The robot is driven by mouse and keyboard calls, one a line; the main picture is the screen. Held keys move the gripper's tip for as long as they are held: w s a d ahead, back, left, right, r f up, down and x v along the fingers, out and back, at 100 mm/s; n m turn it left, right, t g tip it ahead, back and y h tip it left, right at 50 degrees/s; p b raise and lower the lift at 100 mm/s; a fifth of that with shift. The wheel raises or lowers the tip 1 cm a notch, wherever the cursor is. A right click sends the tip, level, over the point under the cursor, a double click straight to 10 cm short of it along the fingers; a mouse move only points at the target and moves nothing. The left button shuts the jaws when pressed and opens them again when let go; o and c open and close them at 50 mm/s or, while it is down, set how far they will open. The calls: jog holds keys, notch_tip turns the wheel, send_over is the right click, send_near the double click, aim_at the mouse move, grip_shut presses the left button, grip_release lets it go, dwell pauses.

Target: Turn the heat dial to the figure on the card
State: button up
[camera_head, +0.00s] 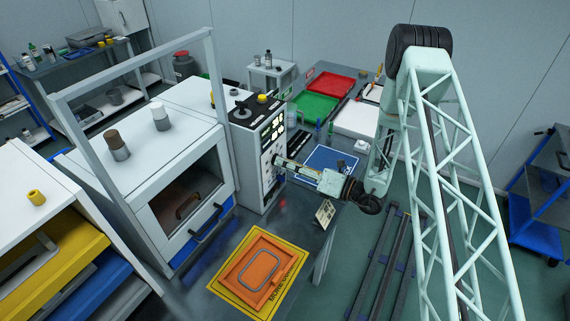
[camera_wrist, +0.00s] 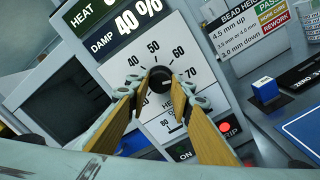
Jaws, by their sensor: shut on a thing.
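The heat dial (camera_wrist: 159,78) is a round black knob on a white scale plate in the wrist view. The figures 40, 50, 60 and 70 read clearly around it; where its pointer stands is too small to tell. My gripper (camera_wrist: 159,86) is shut on the dial, one tan-padded finger on each side. In the head view my gripper (camera_head: 277,160) reaches the front of the grey control panel (camera_head: 250,165), and its fingers hide the dial. A small card (camera_head: 325,212) stands at the table edge in the head view, its writing too small to read.
Above the dial are a HEAT display (camera_wrist: 85,14), cut off, and a DAMP display (camera_wrist: 125,28) reading 40 %. A bead-height sign (camera_wrist: 255,32) and blue block (camera_wrist: 265,92) are right. An orange tray (camera_head: 252,270) lies in front.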

jog(key=shift+f+n+b, duration=0.1)
jog(key=shift+n+b, duration=0.5)
jog(key=shift+b, duration=0.25)
jog(key=shift+n+b, duration=12.5)
jog(key=shift+b, duration=1.3)
jog(key=o, duration=0.8)
jog(key=shift+o, duration=0.2)
